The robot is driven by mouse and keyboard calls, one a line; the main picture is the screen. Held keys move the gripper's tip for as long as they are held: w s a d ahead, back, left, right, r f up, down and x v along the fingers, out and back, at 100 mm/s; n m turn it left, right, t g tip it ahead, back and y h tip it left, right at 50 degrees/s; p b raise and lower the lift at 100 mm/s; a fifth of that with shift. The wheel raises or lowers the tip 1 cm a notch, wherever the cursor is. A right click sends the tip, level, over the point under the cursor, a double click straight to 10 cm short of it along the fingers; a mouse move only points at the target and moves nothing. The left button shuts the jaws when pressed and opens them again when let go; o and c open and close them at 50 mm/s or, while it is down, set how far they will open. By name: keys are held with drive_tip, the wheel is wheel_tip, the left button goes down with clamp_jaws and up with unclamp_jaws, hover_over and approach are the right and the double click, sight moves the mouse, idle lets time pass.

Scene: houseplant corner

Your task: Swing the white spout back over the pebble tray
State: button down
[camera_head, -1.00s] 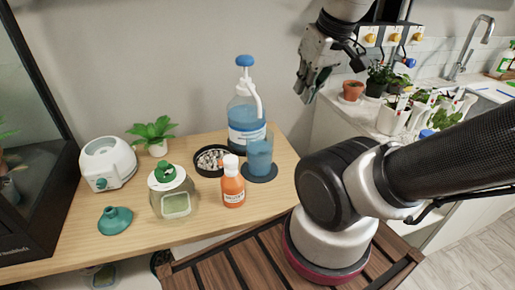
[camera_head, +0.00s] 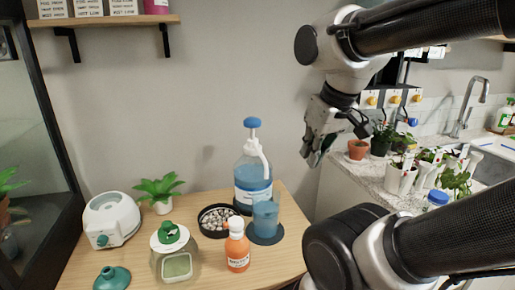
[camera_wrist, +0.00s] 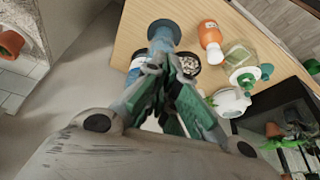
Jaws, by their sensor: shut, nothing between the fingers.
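The pump bottle (camera_head: 253,180) with blue liquid and a blue pump top stands at the back of the wooden table. Its white spout (camera_head: 263,157) slopes down on the right side, toward the blue cup (camera_head: 265,219). The pebble tray (camera_head: 203,229), a round black dish of pale pebbles, sits left of the cup. My gripper (camera_head: 312,158) is shut and empty, in the air to the right of the bottle, apart from it in the picture. In the wrist view my gripper (camera_wrist: 172,62) covers much of the bottle, and I cannot make out the spout there.
The cup stands on a dark coaster (camera_head: 278,237). An orange bottle (camera_head: 237,250), a jar with a green lid (camera_head: 172,262) and a white device (camera_head: 111,222) stand nearby. Potted plants (camera_head: 401,178) fill the counter at right. A shelf (camera_head: 110,20) hangs at upper left.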

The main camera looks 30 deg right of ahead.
idle(0.4)
drive_tip(key=c, duration=1.8)
unclamp_jaws()
drive_tip(key=shift+f, duration=0.1)
drive_tip(key=o, duration=0.3)
drive_tip(key=shift+w+d+f+g, duration=0.35)
drive_tip(key=shift+w+f+g, duration=0.25)
drive_tip(key=shift+w+f, duration=0.2)
drive_tip(key=w+r+m+g+y, duration=0.2)
drive_tip(key=w, duration=1.9)
drive_tip(key=shift+g, duration=0.3)
drive_tip(key=f, duration=0.4)
drive_tip(key=a+f, duration=0.1)
drive_tip(key=f, duration=0.2)
drive_tip(key=shift+s+a, duration=0.1)
drive_tip(key=shift+s, duration=0.2)
drive_tip(key=shift+f, duration=0.45)
clamp_jaws()
